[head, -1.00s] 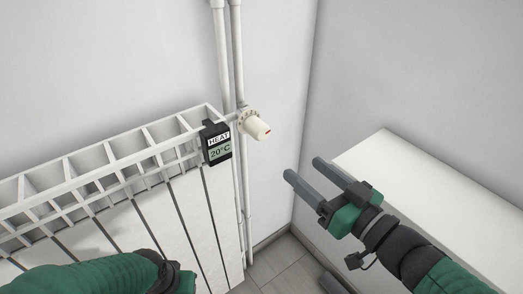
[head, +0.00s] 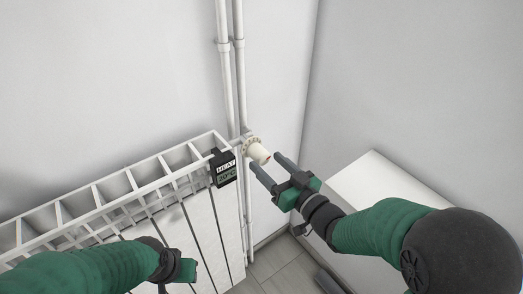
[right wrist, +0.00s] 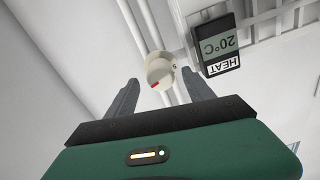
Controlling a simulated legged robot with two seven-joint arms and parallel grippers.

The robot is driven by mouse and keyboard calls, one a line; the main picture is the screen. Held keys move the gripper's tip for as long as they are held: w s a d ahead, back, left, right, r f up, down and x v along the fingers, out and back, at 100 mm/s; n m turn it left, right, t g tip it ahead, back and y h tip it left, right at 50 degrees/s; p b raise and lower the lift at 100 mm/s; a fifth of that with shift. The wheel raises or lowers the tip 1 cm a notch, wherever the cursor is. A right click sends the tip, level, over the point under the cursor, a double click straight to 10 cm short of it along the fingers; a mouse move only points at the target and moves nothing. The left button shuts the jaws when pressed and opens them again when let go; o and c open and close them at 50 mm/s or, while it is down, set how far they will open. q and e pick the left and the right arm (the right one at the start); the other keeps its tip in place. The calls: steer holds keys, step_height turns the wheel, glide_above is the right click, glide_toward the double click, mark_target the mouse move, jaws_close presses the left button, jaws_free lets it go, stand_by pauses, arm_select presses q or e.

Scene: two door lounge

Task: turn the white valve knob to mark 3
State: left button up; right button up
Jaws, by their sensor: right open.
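The white valve knob (head: 258,153) sticks out from the pipes at the radiator's right end, with a red mark on its end face. In the right wrist view the knob (right wrist: 160,70) shows beyond the fingers, between their tips, with its red mark facing me. My right gripper (head: 264,164) is open, its two fingers pointing at the knob from the front right; I cannot tell that either touches it. The number at the knob's base is too small to read surely. My left gripper (head: 188,272) is low in front of the radiator; its fingers are not clear.
The white radiator (head: 205,215) fills the lower left. A black display (head: 223,168) reading HEAT and 20°C hangs at its right end, close beside the knob. White pipes (head: 239,80) rise behind. A white cabinet (head: 365,185) stands at the right.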

mark_target(265, 161)
steer(key=x, duration=0.2)
steer(key=shift+w+a, duration=0.2)
steer(key=shift+w, duration=0.15)
steer(key=shift+w+a, duration=0.3)
jaws_close()
